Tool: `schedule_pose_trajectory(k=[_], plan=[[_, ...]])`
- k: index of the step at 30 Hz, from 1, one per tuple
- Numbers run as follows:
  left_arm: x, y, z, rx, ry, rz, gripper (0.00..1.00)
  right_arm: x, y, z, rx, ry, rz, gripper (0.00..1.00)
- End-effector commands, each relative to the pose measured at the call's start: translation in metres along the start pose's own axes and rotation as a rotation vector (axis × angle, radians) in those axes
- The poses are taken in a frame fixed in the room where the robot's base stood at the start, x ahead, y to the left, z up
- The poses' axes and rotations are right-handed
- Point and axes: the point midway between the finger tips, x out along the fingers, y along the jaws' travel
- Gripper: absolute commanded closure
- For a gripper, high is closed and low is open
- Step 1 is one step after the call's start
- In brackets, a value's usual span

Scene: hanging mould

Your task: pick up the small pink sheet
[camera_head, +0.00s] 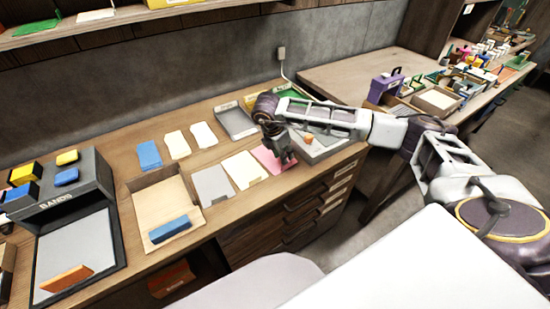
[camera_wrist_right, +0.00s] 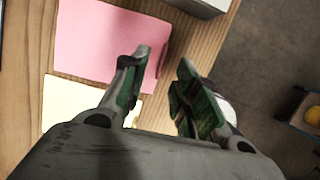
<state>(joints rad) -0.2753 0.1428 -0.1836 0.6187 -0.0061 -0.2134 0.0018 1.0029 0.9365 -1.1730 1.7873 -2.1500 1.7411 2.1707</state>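The small pink sheet (camera_head: 268,160) lies flat on the wooden table near its front edge, right of a cream sheet (camera_head: 244,169). In the right wrist view the pink sheet (camera_wrist_right: 108,40) fills the upper left, with a pale yellow sheet (camera_wrist_right: 70,101) below it. My right gripper (camera_head: 287,161) is over the right part of the pink sheet and hides some of it. In the wrist view the right gripper (camera_wrist_right: 160,85) has its two fingers apart with nothing between them. One finger overlaps the sheet's right edge; the other is over wood. I cannot tell its exact height. My left gripper is not in view.
A grey sheet (camera_head: 212,185) and a cardboard tray (camera_head: 140,205) with a blue block lie to the left. A grey tray (camera_head: 236,121) stands behind. A light box (camera_head: 328,150) is close on the right. Drawers (camera_head: 300,215) sit below the front edge.

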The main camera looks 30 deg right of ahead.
Motion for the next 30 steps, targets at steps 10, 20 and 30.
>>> schedule_pose_trajectory(k=[10, 20, 30], plan=[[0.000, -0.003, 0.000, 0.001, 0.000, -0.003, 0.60, 0.004, 0.000, 0.000, -0.001, 0.000, 0.000, 0.71], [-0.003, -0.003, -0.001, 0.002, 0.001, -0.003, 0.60, 0.019, -0.002, -0.001, 0.000, -0.001, -0.001, 0.71], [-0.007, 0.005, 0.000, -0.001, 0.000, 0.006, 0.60, 0.053, -0.004, -0.003, 0.000, 0.000, -0.001, 0.71]])
